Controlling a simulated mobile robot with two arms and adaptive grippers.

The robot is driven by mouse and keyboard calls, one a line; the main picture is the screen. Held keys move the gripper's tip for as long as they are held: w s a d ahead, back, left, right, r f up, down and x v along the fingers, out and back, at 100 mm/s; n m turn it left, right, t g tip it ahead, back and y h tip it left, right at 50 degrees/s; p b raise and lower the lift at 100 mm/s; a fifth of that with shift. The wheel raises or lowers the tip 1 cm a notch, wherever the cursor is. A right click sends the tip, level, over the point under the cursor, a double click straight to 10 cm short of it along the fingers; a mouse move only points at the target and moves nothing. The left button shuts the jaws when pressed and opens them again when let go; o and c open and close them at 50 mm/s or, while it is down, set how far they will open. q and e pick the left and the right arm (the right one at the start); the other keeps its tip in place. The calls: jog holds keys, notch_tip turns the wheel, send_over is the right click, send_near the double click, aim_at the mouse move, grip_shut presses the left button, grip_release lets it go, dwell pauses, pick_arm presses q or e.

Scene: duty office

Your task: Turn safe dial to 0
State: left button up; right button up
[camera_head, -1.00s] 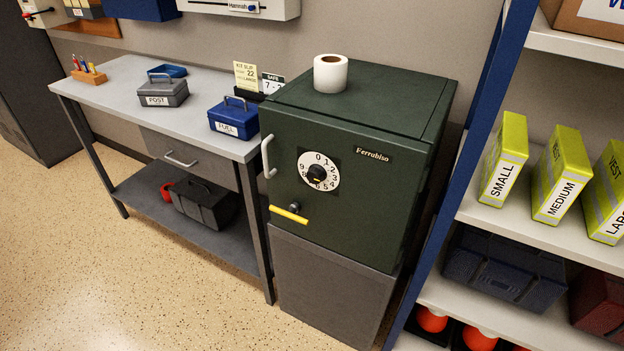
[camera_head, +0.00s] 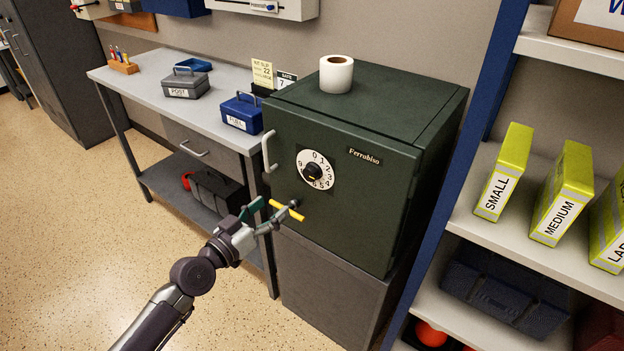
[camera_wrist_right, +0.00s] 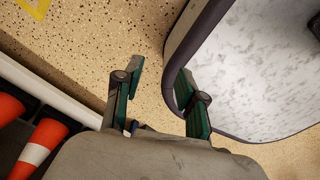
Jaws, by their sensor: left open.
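The dark green safe (camera_head: 390,190) stands on a grey pedestal. Its white dial (camera_head: 328,173) has digits around the rim, with 0 at the top, and a black knob (camera_head: 312,171) in the middle. A yellow mark on the knob faces downward; the exact digit is too small to read. A yellow lever (camera_head: 287,211) sits below the dial. My left gripper (camera_head: 274,208) is open and empty, below and left of the dial, overlapping the lever in view; I cannot tell whether they touch. My right gripper (camera_wrist_right: 163,98) is open and empty above the floor.
A paper roll (camera_head: 336,74) stands on the safe. A vertical handle (camera_head: 268,152) is on the door's left. A blue FUEL box (camera_head: 241,113) sits on the workbench (camera_head: 145,78). A shelf rack (camera_head: 463,150) stands close on the right. Orange-and-white cones (camera_wrist_right: 38,147) show in the right wrist view.

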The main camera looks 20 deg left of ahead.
aim_at(308, 176)
pick_arm(q)
jog(key=p+x, duration=0.1)
jog(key=x, duration=1.2)
jog(key=shift+w+f, duration=0.15)
jog(key=shift+w, duration=0.15)
pick_arm(e)
jog(key=shift+a+r, duration=0.35)
jog(key=shift+r, duration=0.25)
pick_arm(q)
jog(key=shift+c, duration=0.2)
jog(key=c, duration=1.1)
